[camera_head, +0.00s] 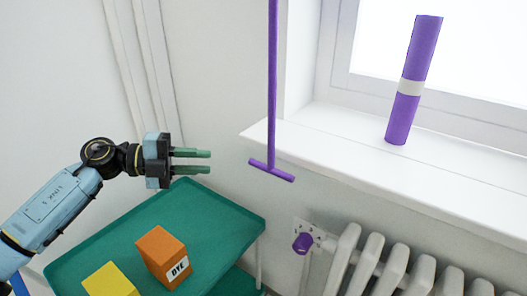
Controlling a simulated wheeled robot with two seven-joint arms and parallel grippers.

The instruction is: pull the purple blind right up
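A purple pull (272,80) hangs straight down from the top of the view, with a short crossbar handle (272,171) at its lower end, in front of the window sill's left end. No blind cloth shows; whatever the pull hangs from is out of view above. My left gripper (208,161) points right, to the left of the handle at about its height in the picture. Its two green fingers are apart with nothing between them, and a gap separates them from the handle. My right gripper is not in view.
A purple roll with a pale band (424,50) stands on the white sill (350,140). A purple knob (302,242) sits on a wall plate beside a white radiator (370,270). A green cart (215,220) below my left arm carries an orange dye box (160,250) and a yellow box (108,281).

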